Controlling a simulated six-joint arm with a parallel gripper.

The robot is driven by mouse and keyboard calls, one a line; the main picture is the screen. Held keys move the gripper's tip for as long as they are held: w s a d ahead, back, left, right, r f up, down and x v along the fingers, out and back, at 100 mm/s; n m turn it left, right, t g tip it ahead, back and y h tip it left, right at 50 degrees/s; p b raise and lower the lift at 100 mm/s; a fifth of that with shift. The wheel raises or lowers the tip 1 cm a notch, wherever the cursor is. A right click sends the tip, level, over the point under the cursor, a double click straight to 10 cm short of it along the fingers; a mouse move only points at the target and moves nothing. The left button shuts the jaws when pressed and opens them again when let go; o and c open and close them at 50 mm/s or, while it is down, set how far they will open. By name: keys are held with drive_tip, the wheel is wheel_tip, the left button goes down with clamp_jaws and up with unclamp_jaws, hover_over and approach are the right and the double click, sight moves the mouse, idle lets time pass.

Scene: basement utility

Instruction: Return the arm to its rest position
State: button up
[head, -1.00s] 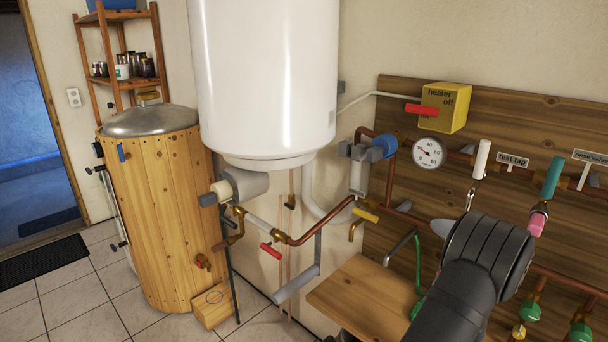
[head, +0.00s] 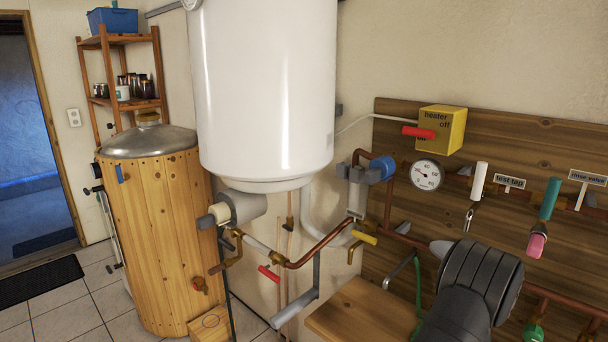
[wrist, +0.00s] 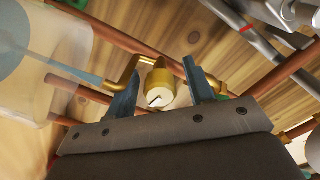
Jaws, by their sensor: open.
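My arm (head: 480,283) shows at the lower right of the head view, in front of the wooden pipe board (head: 420,225). Its wrist hides the jaws there. In the wrist view my gripper (wrist: 160,66) is open, with its two blue-grey fingers apart. A brass fitting with a pale round end (wrist: 161,92) appears between the fingers in the picture. I cannot tell how far beyond them it is. Nothing is seen held.
Copper pipes (wrist: 100,35) cross the board near my gripper. A pink-tipped lever (head: 537,243) is right of my arm, and a pressure gauge (head: 426,175) is above it. A wooden shelf (head: 350,310) is to its left. A white tank (head: 265,90) hangs further left.

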drive_tip(key=shift+s+a, duration=0.1)
drive_tip(key=v, duration=1.7)
drive_tip(key=x, duration=1.7)
drive_tip(key=n, duration=0.4)
drive_tip(key=shift+n, duration=0.3)
drive_tip(key=n, duration=0.3)
drive_tip(key=shift+n, duration=0.4)
drive_tip(key=n, duration=0.4)
drive_tip(key=shift+n, duration=2.5)
